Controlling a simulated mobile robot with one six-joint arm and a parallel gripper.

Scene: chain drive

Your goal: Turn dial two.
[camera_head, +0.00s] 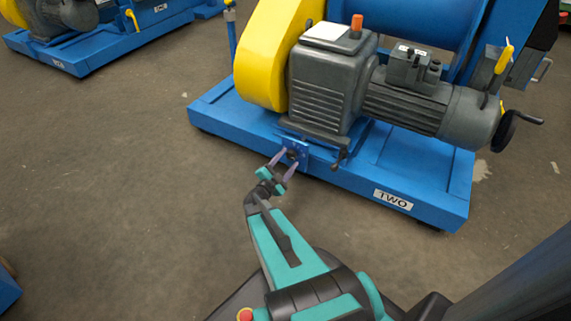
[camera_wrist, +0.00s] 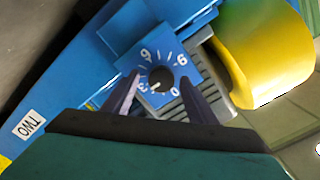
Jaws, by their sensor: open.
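The dial (camera_wrist: 160,78) is a dark round knob on a small blue plate (camera_wrist: 146,45) with white numbers and tick marks. In the wrist view a pale mark on the knob points toward the lower left, near the 3. My gripper (camera_wrist: 160,98) is open, with its two purple fingers on either side of the dial plate; I cannot tell whether they touch the knob. In the head view my gripper (camera_head: 283,164) is at the blue dial plate (camera_head: 295,152) on the front edge of the machine base, which bears the label TWO (camera_head: 393,199).
The blue base (camera_head: 430,192) carries a grey gearbox (camera_head: 325,85), a motor (camera_head: 410,105) and a yellow chain guard (camera_head: 265,55). A hand crank (camera_head: 510,125) sticks out at the right. Another machine base (camera_head: 95,50) stands at the upper left. The floor (camera_head: 110,190) to the left is clear.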

